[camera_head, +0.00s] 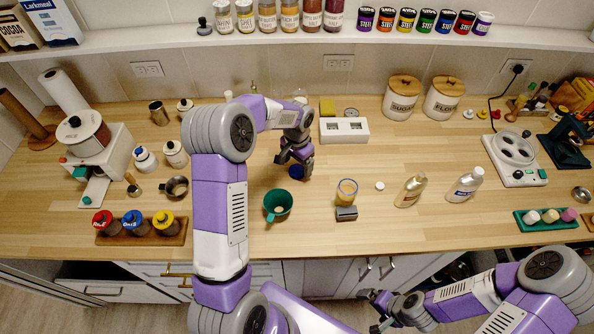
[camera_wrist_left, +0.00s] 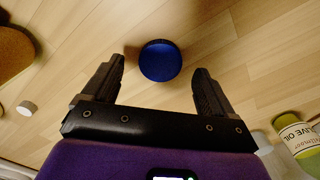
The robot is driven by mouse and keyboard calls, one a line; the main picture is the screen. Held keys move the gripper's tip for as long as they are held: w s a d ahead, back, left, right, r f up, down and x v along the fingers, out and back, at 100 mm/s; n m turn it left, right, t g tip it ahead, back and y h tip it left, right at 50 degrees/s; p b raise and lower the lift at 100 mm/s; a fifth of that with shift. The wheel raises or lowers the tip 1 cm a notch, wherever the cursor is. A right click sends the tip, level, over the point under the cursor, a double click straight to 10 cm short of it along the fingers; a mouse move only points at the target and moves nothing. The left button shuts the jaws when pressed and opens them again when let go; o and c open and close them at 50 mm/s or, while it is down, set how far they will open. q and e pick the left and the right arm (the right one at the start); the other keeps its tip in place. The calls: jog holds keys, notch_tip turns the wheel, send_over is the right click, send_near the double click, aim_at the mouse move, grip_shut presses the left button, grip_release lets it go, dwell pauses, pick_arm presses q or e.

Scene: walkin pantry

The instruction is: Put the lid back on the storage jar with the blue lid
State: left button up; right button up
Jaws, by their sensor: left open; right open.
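A round dark blue lid (camera_head: 296,172) lies flat on the wooden counter, and it also shows in the left wrist view (camera_wrist_left: 160,61). My left gripper (camera_head: 287,160) is open just above the lid. In the left wrist view its fingers (camera_wrist_left: 158,78) are on either side of the lid's near part, apart from it. An open glass jar (camera_head: 347,190) with yellowish contents stands right of the lid; I cannot tell if it is the lid's jar. A blue-topped jar (camera_head: 132,222) stands in a wooden rack at left. My right gripper (camera_head: 376,305) is open and empty, below the counter's front edge.
Two bottles (camera_head: 411,190) (camera_head: 465,186) stand at right.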

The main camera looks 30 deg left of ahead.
aim_at(297, 171)
pick_arm(q)
notch_tip(297, 171, down, 2)
jog(key=shift+f, duration=0.1)
jog(key=c, duration=1.1)
